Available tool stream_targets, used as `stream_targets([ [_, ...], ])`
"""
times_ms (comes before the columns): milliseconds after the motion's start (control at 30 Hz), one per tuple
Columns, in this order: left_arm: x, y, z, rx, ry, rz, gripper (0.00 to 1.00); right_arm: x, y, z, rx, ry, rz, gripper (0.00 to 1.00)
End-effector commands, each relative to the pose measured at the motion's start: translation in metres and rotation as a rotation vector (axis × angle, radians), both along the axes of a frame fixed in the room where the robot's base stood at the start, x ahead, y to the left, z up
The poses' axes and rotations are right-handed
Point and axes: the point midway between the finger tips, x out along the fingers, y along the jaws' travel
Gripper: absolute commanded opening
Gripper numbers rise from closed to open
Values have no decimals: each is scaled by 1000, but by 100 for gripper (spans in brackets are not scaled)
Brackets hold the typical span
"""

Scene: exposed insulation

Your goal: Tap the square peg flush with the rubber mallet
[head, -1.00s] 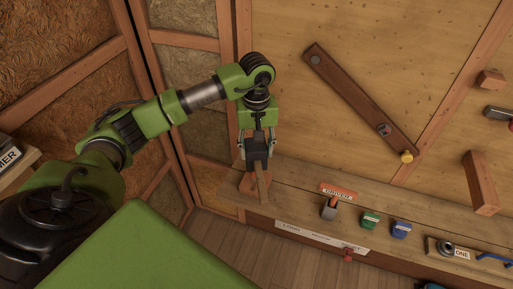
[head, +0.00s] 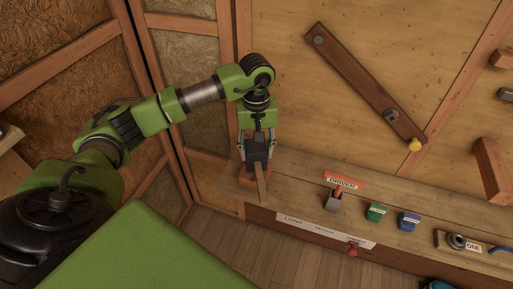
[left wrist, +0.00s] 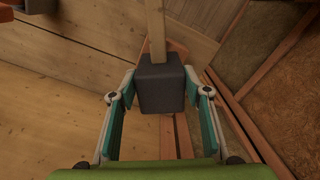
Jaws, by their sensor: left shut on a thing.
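The rubber mallet has a dark block head (head: 257,149) and a pale wooden handle (head: 262,186). My left gripper (head: 258,140) is shut on the head, above the left end of the bench. In the left wrist view the mallet head (left wrist: 161,88) sits between the fingers, and the handle (left wrist: 156,30) runs to the top edge. A reddish-brown wooden piece (head: 241,176) shows just behind the mallet; I cannot tell whether they touch. I cannot make out the square peg. My right gripper is out of view.
The bench (head: 295,190) carries a holder labelled DRIVER (head: 342,183), a green box (head: 377,212), a blue box (head: 409,221) and a metal ring part (head: 457,241). Wooden floor lies below.

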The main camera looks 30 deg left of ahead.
Motion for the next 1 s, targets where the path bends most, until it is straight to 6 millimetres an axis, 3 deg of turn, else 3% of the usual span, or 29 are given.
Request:
stream_targets([
  [33,1,0,-9,-1,-3,1,27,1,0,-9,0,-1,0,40],
  [467,1,0,-5,-1,-2,0,27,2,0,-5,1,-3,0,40],
  [800,2,0,35,-1,-5,0,27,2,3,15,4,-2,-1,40],
  [1000,2,0,39,-1,-2,0,27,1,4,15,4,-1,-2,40],
])
